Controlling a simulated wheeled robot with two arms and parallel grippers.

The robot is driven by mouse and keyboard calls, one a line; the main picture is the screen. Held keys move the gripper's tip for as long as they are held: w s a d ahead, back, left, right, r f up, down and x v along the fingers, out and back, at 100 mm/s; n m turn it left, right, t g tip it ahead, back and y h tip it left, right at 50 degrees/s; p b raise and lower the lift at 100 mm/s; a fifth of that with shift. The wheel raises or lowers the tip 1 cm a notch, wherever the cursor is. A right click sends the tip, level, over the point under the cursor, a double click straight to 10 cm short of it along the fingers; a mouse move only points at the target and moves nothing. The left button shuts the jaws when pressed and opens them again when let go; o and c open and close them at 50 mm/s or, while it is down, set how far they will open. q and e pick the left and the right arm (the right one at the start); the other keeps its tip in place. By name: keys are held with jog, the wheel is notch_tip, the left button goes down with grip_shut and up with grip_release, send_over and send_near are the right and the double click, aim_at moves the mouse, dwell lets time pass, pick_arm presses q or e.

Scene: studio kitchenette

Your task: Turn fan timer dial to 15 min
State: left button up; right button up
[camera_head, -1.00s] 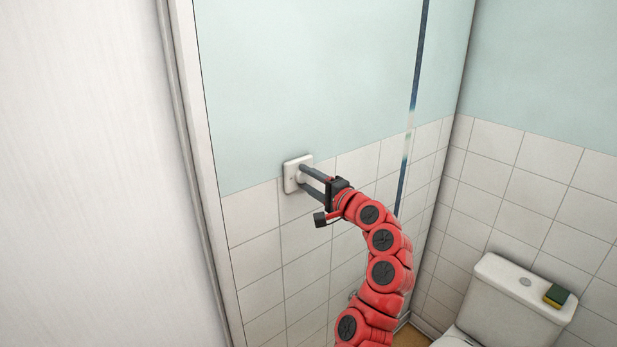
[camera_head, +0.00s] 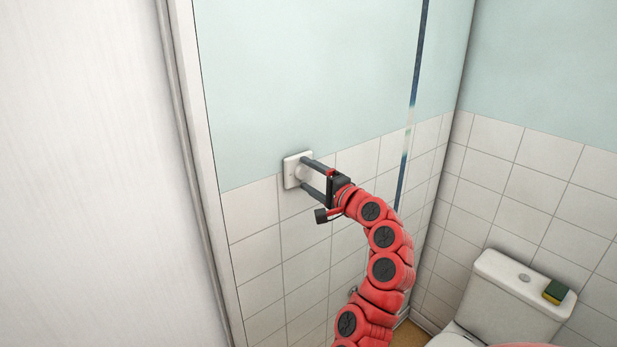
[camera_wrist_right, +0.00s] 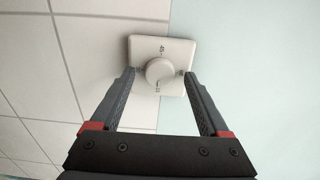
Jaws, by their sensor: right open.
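The fan timer (camera_head: 291,171) is a white square plate with a round white dial on the wall, where the tiles meet the painted part. In the right wrist view the plate (camera_wrist_right: 177,49) has small dark marks around the dial (camera_wrist_right: 160,71); one reads like 45, the others are too small to read surely. My right gripper (camera_head: 304,175) is open at the timer. In the right wrist view its fingertips (camera_wrist_right: 159,73) lie on either side of the dial, with visible gaps between them and it. My left gripper is out of view.
A toilet cistern (camera_head: 508,297) stands at the lower right with a green and yellow sponge (camera_head: 556,291) on its lid. A pale door or panel (camera_head: 90,170) fills the left side. The tiled wall (camera_head: 262,250) below the timer is clear.

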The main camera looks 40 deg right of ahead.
jog(key=s+d+b, duration=0.1)
jog(key=s+b, duration=0.3)
jog(key=s, duration=1.3)
jog(key=shift+d, duration=0.15)
